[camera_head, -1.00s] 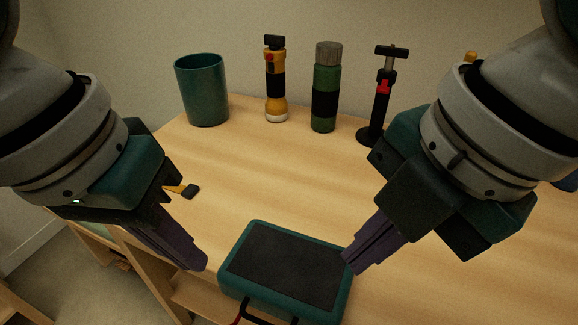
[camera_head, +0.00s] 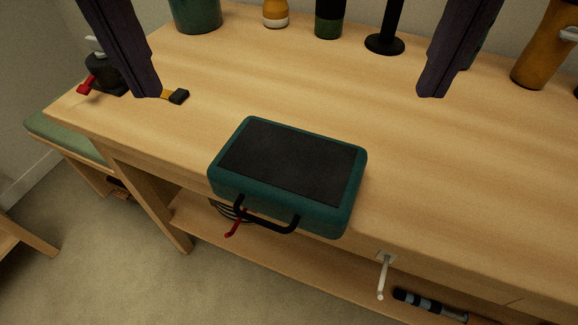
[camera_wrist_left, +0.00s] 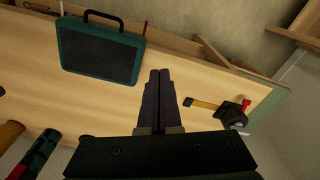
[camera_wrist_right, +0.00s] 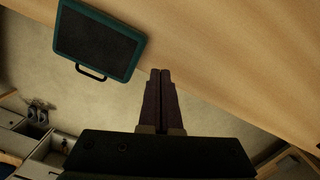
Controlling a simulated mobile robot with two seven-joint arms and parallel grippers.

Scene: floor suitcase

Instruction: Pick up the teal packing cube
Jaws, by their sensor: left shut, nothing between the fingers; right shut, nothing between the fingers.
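The teal packing cube (camera_head: 288,165), with a dark top panel and a black handle, lies flat at the front edge of the wooden table. Its handle hangs over the edge. It also shows at the upper left of the left wrist view (camera_wrist_left: 98,52) and of the right wrist view (camera_wrist_right: 97,38). My left gripper (camera_head: 148,92) is shut and empty, behind and left of the cube. My right gripper (camera_head: 431,92) is shut and empty, behind and right of the cube. Both are apart from the cube. Their closed fingers show in the left wrist view (camera_wrist_left: 160,75) and right wrist view (camera_wrist_right: 160,75).
A teal cup (camera_head: 196,14), several upright bottle- or tool-like objects and a black round base (camera_head: 384,43) stand along the back. A yellow-handled tool (camera_head: 176,95) lies near my left gripper. A white lever (camera_head: 382,275) sticks out below the front edge. The tabletop around the cube is clear.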

